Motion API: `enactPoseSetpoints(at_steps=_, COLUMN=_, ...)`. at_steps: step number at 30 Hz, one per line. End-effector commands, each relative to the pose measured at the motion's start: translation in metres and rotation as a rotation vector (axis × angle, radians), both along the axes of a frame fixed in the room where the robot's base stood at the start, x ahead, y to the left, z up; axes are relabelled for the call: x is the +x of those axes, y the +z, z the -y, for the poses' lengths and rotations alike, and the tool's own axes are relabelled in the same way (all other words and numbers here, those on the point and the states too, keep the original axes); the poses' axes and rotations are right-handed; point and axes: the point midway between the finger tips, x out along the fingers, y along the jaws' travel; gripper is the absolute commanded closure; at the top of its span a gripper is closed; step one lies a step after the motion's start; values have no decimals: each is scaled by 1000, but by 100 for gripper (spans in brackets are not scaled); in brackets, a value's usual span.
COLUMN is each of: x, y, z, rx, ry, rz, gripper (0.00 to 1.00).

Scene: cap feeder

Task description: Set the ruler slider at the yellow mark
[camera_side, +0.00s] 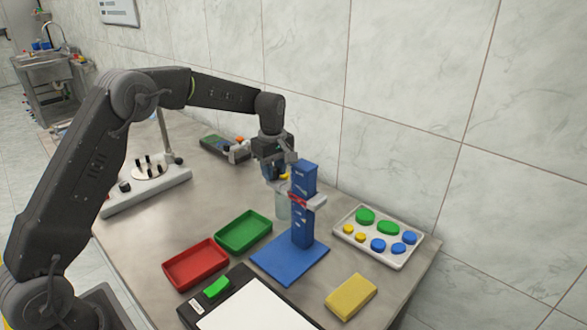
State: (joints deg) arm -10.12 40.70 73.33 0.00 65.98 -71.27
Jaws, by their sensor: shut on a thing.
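A blue upright post (304,230) stands on a flat blue base (290,262); it appears to be the ruler. A pale grey slider (316,203) with a red part sits around its upper middle. I cannot make out a yellow mark on the post's visible faces.
Green tray (244,248) and red tray (168,270) lie left of the base. A white tray (398,259) with coloured caps is right. A yellow block (350,309) and a black-framed board (192,316) with a green block (217,287) are in front. The wall is behind.

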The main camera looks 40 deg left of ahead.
Motion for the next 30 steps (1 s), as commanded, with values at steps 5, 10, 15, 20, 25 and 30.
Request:
enactPoseSetpoints(at_steps=5, x=0, y=-10, z=0, rx=0, ry=1, rz=-1, gripper=89)
enactPoseSetpoints(at_steps=10, x=0, y=-18, z=0, rx=0, ry=1, rz=-1, gripper=89)
enactPoseSetpoints(at_steps=15, x=0, y=-26, z=0, rx=0, ry=1, rz=0, gripper=89)
enactPoseSetpoints(at_steps=20, x=0, y=-33, z=0, rx=-1, ry=1, rz=-1, gripper=89)
enactPoseSetpoints(at_steps=25, x=0, y=-41, z=0, rx=0, ry=1, rz=0, gripper=89)
enactPoseSetpoints(at_steps=30, x=0, y=-49, z=0, rx=0, ry=1, rz=0, gripper=89)
